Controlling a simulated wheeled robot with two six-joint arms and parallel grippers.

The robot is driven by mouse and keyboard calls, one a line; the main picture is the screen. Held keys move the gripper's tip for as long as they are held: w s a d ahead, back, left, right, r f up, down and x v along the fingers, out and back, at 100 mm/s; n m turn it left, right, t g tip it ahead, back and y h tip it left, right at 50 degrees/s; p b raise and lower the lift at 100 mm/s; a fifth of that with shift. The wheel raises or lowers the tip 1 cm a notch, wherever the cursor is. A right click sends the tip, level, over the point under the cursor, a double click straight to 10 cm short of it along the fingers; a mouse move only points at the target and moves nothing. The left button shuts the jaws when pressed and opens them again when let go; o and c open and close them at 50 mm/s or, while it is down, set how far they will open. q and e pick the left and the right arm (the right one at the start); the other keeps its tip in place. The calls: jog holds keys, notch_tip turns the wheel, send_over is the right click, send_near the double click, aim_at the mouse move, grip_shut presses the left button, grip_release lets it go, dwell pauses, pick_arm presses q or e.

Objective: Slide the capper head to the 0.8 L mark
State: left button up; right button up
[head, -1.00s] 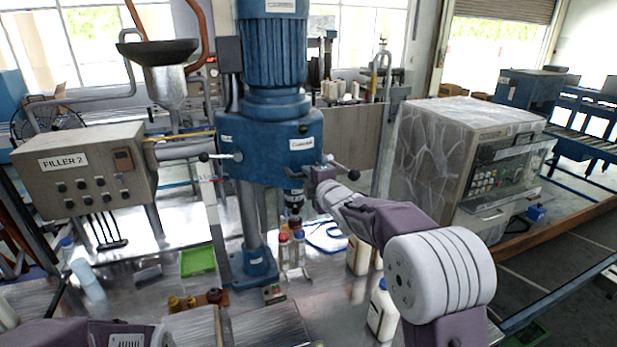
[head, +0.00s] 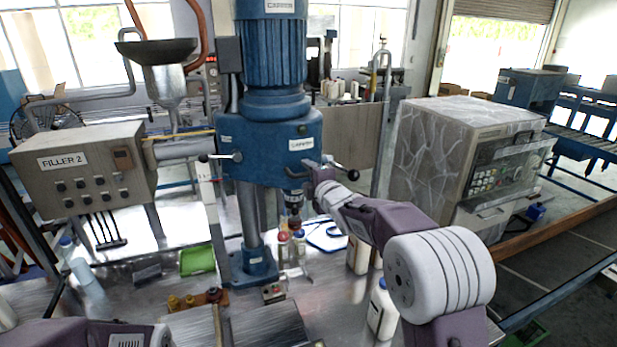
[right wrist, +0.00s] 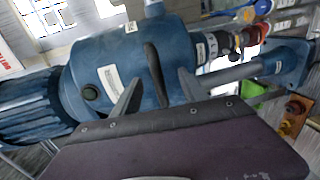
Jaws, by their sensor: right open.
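The blue capper head (head: 268,150) with its motor on top sits on a grey column (head: 250,215). A narrow pale scale strip (head: 206,190) stands left of the column; its marks are too small to read. Levers with ball knobs stick out on both sides of the head. My right gripper (head: 312,182) is at the head's right side, by the lever there. In the right wrist view its two fingers (right wrist: 157,92) are apart, with a dark bar (right wrist: 155,75) between them against the blue housing. Contact cannot be told. My left gripper is out of view.
Small bottles with red and yellow caps (head: 291,246) stand under the capper chuck. A white bottle (head: 381,312) stands near my right forearm. The Filler 2 box (head: 80,172) is farther left.

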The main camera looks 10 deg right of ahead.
jog(key=shift+s+b, duration=0.3)
jog(key=b+v, duration=0.2)
jog(key=v, duration=0.5)
jog(key=s+d+f+m+g+h, duration=0.1)
jog(key=s+f+m+g, duration=0.2)
jog(key=f, duration=0.4)
jog(key=s+d+f+m+g+h+b, duration=0.1)
jog(key=s+d+f+m+g, duration=0.15)
jog(key=s+f, duration=0.35)
jog(key=s+d+f+m+g+h, duration=0.1)
jog(key=s+f+m, duration=0.2)
jog(key=f, duration=0.5)
jog(key=s+f+m+g, duration=0.4)
jog(key=s+f+m, duration=0.1)
jog(key=s, duration=0.4)
jog(key=s+f+m+g, duration=0.4)
jog(key=s+m, duration=0.3)
jog(key=s, duration=0.3)
jog(key=shift+s+f, duration=0.3)
jog(key=shift+f, duration=0.5)
jog(key=shift+a, duration=0.1)
